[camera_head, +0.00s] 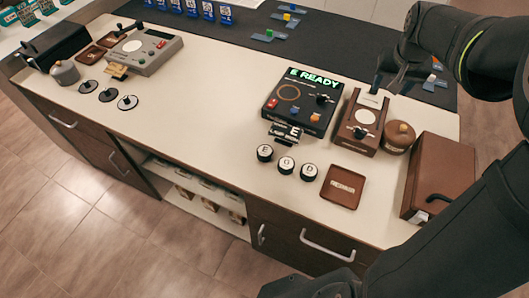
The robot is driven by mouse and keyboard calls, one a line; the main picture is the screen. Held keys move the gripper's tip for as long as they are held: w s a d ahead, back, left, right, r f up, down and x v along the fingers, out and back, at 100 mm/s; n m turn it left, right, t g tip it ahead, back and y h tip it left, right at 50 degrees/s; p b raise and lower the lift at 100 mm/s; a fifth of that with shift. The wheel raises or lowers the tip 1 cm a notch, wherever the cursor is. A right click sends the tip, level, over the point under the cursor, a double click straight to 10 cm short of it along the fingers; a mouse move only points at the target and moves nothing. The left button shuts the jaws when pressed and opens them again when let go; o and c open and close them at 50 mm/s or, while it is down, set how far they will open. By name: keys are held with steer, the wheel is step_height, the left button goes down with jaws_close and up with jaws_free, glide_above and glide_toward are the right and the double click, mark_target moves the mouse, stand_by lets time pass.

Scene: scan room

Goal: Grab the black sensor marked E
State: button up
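Three small round sensors with black sides and pale lettered tops stand in a row on the cream counter (215,120). The leftmost sensor (264,153) appears marked E. The middle sensor (286,165) has a letter too small to read surely, and the right sensor (309,172) appears marked D. My gripper (391,90) is at the upper right, above the far side of the counter and well away from the sensors. Its dark fingers look spread apart with nothing visible between them. Nothing covers the sensors.
A black console (302,104) with a lit "E READY" sign stands behind the sensors. A brown device (360,122), a round lidded pot (398,137) and a brown case (438,176) stand to the right. A brown tray (343,187) lies near the front edge. Counter left of the sensors is clear.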

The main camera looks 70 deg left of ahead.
steer(key=shift+o, duration=1)
steer(key=shift+s, duration=0.1)
steer(key=n+g+h, duration=0.2)
steer(key=n+h, duration=0.1)
steer(key=n, duration=0.8)
glide_above(265, 150)
step_height(265, 150, down, 15)
steer(key=shift+r, duration=0.15)
steer(key=shift+f, duration=3.25)
steer(key=c, duration=1.1)
steer(key=shift+r, duration=0.1)
